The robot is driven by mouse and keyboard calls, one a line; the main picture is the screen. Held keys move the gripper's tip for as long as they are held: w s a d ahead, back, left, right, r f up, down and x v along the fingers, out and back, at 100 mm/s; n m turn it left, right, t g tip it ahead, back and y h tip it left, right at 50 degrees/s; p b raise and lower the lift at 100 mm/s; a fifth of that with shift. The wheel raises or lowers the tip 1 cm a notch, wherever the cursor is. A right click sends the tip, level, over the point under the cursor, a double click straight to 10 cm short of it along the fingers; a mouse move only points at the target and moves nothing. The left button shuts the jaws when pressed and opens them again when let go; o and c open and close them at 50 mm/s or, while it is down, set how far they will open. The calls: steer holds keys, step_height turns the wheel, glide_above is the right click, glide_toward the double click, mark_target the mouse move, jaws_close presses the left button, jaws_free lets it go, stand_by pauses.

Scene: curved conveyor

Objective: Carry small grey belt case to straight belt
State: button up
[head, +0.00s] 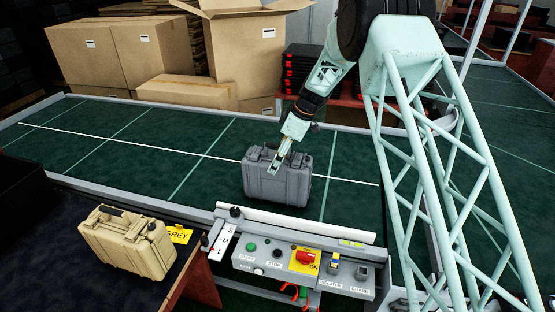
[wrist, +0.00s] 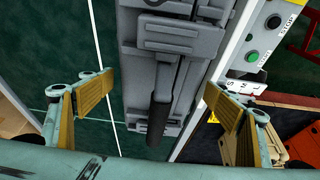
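The small grey case (head: 285,185) stands upright on the green belt, close to its near rail and just behind the control panel. In the wrist view the grey case (wrist: 180,35) lies between my fingers, with its dark handle (wrist: 160,110) toward me. My gripper (head: 281,163) is above and in front of the case's top in the head view. In the wrist view my gripper (wrist: 160,97) is open, its yellow-padded fingers wide apart on both sides of the case, with gaps to it. The green belt (head: 130,140) runs straight across the head view.
A tan case (head: 125,240) stands on a dark table at the front left, beside a yellow GREY label (head: 180,234). The control panel (head: 300,262) juts up at the belt's near edge. Cardboard boxes (head: 120,50) stand behind the belt. The belt's left part is clear.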

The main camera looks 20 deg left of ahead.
steer(key=shift+o, duration=0.2)
steer(key=shift+r, duration=0.2)
steer(key=v, duration=1.1)
steer(key=shift+d+r, duration=0.25)
steer(key=shift+r, duration=0.1)
steer(key=shift+r, duration=0.1)
stand_by(0.7)
